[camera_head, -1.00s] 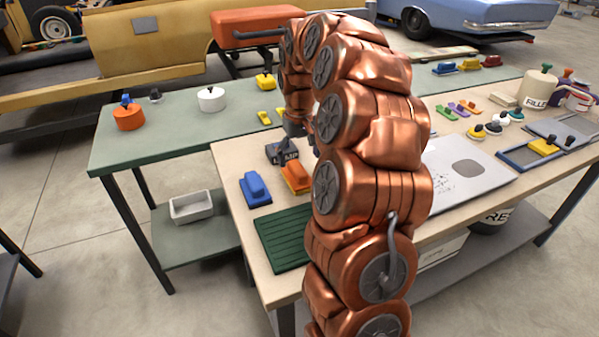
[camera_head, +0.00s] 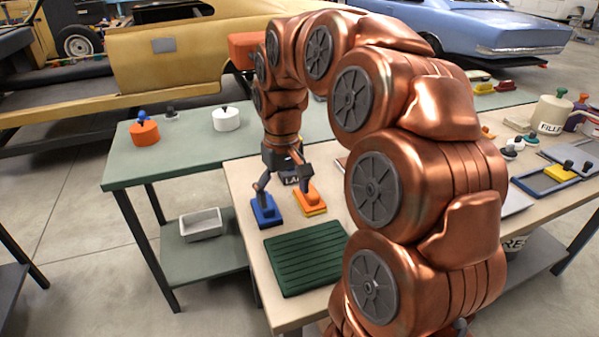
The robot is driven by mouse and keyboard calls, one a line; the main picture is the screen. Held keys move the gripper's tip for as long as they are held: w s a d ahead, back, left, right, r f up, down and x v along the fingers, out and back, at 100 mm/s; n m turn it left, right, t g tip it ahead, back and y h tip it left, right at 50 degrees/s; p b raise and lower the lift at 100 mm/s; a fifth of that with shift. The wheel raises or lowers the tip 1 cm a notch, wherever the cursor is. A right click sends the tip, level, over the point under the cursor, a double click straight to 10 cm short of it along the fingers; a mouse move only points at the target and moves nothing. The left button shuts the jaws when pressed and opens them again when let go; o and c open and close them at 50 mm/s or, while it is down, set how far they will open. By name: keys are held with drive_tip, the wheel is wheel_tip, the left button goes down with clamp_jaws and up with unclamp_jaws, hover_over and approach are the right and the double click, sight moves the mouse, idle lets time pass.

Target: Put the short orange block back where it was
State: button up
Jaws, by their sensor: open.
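An orange block (camera_head: 310,197) with a yellow base lies on the near wooden table, just right of a blue block (camera_head: 266,213). I cannot tell from this view whether it is the short orange block. My gripper (camera_head: 285,197) points down over these two blocks with its fingers spread wide. The left finger comes down in front of or at the blue block and the right finger at the orange block; contact cannot be told. Nothing shows between the fingers.
A green ridged mat (camera_head: 305,257) lies in front of the blocks. A green table (camera_head: 185,150) behind holds a round orange piece (camera_head: 145,134) and a white cylinder (camera_head: 226,120). My arm hides the wooden table's middle. A blue-rimmed tray (camera_head: 535,180) lies right.

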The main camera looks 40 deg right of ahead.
drive_tip(key=s+a+f, duration=0.2)
drive_tip(key=s+a, duration=0.2)
drive_tip(key=s, duration=0.4)
drive_tip(key=s+a+f+g, duration=0.1)
drive_tip(key=s+a, duration=0.3)
drive_tip(key=s, duration=0.4)
drive_tip(key=s+a+f+n, duration=0.1)
drive_tip(key=s+a+f, duration=0.2)
drive_tip(key=s, duration=0.5)
drive_tip(key=shift+s+a+f, duration=0.2)
drive_tip(key=shift+a+f, duration=0.2)
drive_tip(key=shift+f, duration=0.05)
wheel_tip(320, 180, up, 6)
drive_tip(key=p, duration=0.6)
